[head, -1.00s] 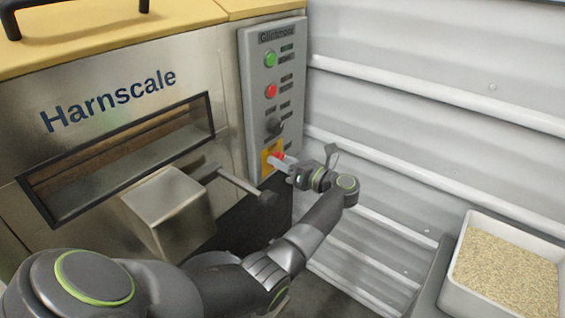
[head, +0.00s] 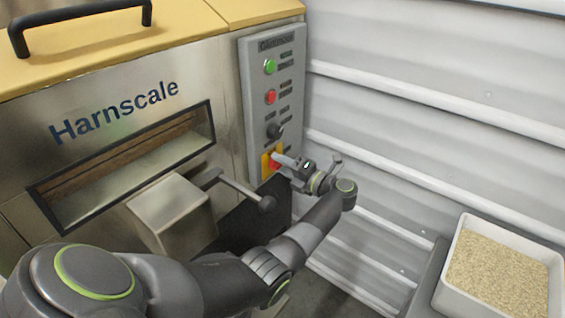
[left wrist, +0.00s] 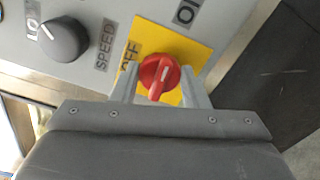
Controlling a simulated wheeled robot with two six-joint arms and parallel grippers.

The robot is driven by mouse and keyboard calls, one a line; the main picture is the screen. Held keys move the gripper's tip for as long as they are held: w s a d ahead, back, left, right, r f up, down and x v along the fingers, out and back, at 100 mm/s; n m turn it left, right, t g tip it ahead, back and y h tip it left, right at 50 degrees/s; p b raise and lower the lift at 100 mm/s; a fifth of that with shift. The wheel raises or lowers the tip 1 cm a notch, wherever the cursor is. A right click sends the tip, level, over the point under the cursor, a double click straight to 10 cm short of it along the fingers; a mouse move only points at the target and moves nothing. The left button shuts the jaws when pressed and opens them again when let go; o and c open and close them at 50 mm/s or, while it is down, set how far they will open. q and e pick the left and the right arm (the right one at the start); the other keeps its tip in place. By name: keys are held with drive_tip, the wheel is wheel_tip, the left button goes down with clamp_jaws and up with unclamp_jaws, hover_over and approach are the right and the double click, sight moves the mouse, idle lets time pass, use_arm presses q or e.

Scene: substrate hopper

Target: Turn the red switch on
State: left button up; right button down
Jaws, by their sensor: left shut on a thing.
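The red switch (left wrist: 160,74) is a round knob with a raised grip and a white mark, on a yellow plate (left wrist: 196,52) in the left wrist view. The plate's OFF label is partly hidden by a finger; an ON label, partly cut off, is at the top. My left gripper (left wrist: 158,88) has one finger on each side of the knob and is shut on it. In the head view the gripper (head: 281,161) is at the yellow plate (head: 265,164), low on the grey control panel, and partly covers the red switch (head: 273,166). My right gripper is not in view.
Above the switch are a black speed knob (head: 274,131), a red button (head: 271,97) and a green button (head: 270,66). A lever with a dark ball end (head: 267,204) sticks out left of my forearm. A white tray of grain (head: 452,238) stands at right.

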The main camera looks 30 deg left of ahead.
use_arm(q)
drive_tip(key=shift+m, duration=0.6)
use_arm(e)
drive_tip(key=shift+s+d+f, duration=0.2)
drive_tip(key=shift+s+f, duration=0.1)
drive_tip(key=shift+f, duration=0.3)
use_arm(q)
drive_tip(key=o, duration=1)
drive_tip(key=shift+d, duration=0.1)
drive_tip(key=shift+s+d+b, duration=0.2)
drive_tip(key=shift+d+b, duration=0.15)
drive_tip(key=shift+d, duration=2.55)
drive_tip(key=shift+s+d+b, duration=0.25)
drive_tip(key=shift+d+b, duration=0.15)
drive_tip(key=shift+d, duration=2.45)
drive_tip(key=shift+s+d+b, duration=0.2)
drive_tip(key=shift+d+b, duration=0.15)
drive_tip(key=shift+d, duration=2.55)
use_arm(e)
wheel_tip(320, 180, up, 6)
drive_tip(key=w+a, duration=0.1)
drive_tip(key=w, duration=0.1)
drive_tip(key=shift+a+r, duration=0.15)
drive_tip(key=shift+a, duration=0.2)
